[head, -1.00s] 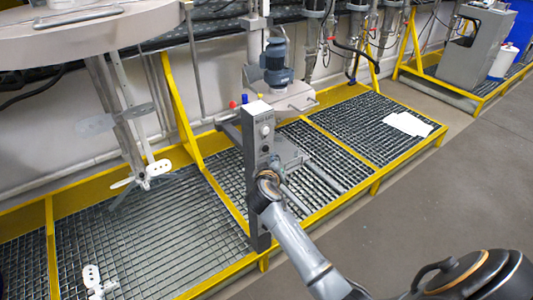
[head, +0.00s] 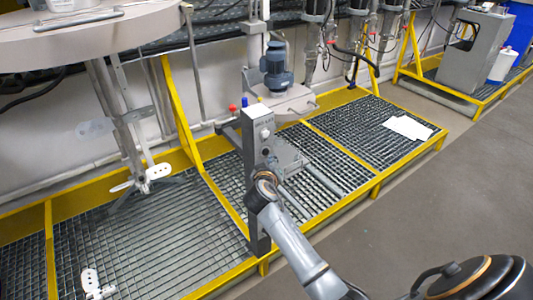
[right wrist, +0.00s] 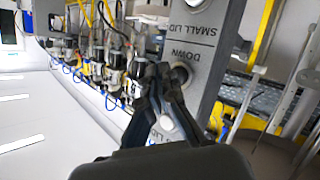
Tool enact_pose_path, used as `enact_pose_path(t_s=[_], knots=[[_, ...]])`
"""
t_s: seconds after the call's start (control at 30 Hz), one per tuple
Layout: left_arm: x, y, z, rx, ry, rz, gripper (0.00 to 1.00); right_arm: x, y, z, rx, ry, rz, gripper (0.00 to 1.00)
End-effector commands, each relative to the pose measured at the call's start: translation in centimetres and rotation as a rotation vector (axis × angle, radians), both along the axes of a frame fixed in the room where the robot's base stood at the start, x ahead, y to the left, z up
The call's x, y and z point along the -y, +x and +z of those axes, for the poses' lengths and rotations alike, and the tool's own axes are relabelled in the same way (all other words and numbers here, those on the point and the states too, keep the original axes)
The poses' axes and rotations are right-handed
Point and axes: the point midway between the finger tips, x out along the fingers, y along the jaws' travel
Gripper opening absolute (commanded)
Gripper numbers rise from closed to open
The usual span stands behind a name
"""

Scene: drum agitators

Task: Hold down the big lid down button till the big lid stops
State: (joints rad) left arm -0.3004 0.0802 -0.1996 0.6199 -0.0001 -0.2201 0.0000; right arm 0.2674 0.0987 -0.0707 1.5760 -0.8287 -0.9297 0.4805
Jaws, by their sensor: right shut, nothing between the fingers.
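The big lid (head: 85,40) is the wide grey disc at the upper left of the head view, with a handle on top. Its agitator shafts (head: 122,110) hang below it over the grating. The grey control post (head: 257,195) stands at mid-picture. My right gripper (head: 265,182) is at the post's front face, its tips partly hidden by the wrist. In the right wrist view the fingers (right wrist: 160,80) are shut and empty, close beside a round button (right wrist: 181,73) near the upside-down label DOWN. Contact cannot be told. My left gripper is not in view.
A smaller lid with a blue motor (head: 276,65) is behind the post. Yellow-edged grating (head: 140,235) lies below. White sheets (head: 408,127) lie on the grating to the right. The grey floor (head: 440,190) at right is clear.

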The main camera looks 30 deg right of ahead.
Motion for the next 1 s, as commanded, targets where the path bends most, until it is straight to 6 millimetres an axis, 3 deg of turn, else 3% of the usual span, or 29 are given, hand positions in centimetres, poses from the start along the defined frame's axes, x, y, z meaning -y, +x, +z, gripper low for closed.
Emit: enact_pose_path(t_s=[1.0], knots=[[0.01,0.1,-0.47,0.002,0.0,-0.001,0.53,-0.08,0.85,0.03,0.0,0.0,0.0,0.0]])
